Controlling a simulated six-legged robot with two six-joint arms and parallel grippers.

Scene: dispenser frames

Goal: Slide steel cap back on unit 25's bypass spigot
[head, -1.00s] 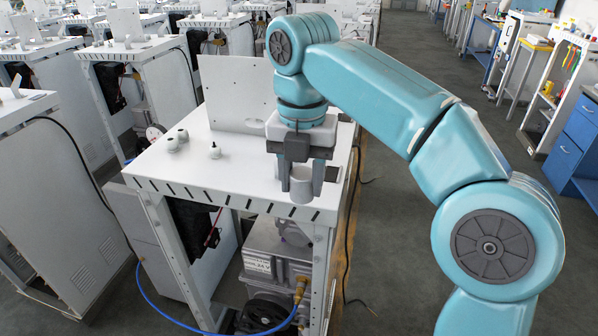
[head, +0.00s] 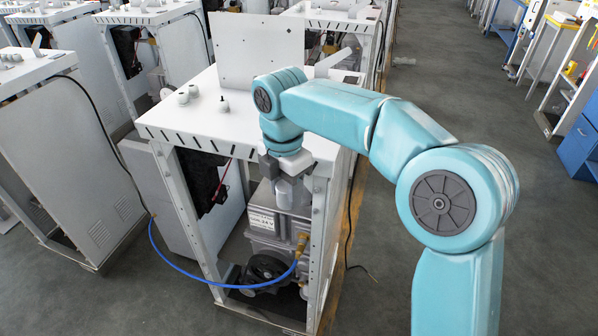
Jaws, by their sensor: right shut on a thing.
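My right gripper (head: 285,186) points down at the front of the nearest white dispenser frame (head: 205,127), just below its top edge. It is shut on a pale grey cylindrical piece, which looks like the steel cap (head: 284,195). The cap hangs upright in front of the open bay, over the grey pump housing (head: 262,219). I cannot tell whether the cap touches anything there. The bypass spigot is not clearly seen; the cap and gripper cover that spot. No readable number 25 shows on the unit. My left gripper is not in view.
A brass fitting (head: 302,244) with a blue hose (head: 200,277) sits low in the bay, beside a black pulley (head: 266,270). Small white knobs (head: 183,98) and an upright panel (head: 257,55) stand on top.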

